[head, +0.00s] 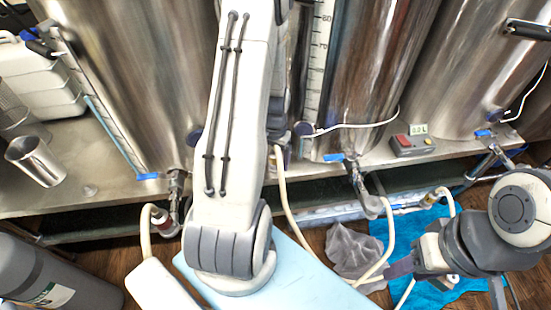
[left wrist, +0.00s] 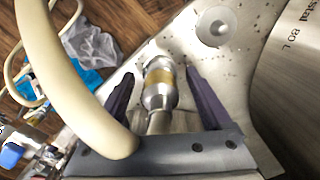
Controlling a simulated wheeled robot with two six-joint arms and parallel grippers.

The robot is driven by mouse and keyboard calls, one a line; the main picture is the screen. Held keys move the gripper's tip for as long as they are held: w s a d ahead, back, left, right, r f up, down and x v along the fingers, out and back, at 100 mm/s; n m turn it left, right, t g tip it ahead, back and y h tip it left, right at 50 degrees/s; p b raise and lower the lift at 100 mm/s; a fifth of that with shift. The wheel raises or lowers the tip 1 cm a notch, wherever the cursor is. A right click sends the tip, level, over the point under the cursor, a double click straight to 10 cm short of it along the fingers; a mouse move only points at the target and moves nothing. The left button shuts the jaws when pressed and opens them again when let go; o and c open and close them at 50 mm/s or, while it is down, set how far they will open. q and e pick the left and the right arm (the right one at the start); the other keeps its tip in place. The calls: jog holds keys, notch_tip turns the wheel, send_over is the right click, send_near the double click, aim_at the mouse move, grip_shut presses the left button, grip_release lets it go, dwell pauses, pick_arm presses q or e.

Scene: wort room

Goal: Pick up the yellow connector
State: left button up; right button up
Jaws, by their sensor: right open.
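The yellow connector (left wrist: 158,82) is a metal fitting with a yellow-brown band, seen in the left wrist view. My left gripper (left wrist: 160,78) is open, with one dark finger on each side of the connector and gaps visible between. A cream hose (left wrist: 75,80) crosses the left of that view, in front of part of the gripper. In the head view my left arm hides its gripper; a fitting with a yellowish band (head: 273,160) partly shows beside the arm. My right gripper (head: 402,267) is open at the lower right, over the cloths, apart from the connector.
Large steel tanks (head: 375,70) stand on a metal bench (head: 75,185). A grey cloth (head: 350,250) and blue cloth (head: 440,290) lie on the floor. A small control box (head: 412,145) sits between tanks.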

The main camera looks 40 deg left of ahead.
aim_at(274, 150)
pick_arm(q)
grip_shut()
jog(key=shift+s+r+p, duration=0.2)
jog(key=shift+r+p, duration=0.1)
jog(key=shift+r, duration=0.25)
notch_tip(274, 150, up, 7)
jog(key=shift+f+p, duration=0.15)
jog(key=shift+p, duration=0.9)
jog(key=s+d+b, duration=0.1)
jog(key=s+b, duration=1.5)
jog(key=s, duration=0.3)
jog(key=shift+s+d+f, duration=0.3)
jog(key=shift+f, duration=0.1)
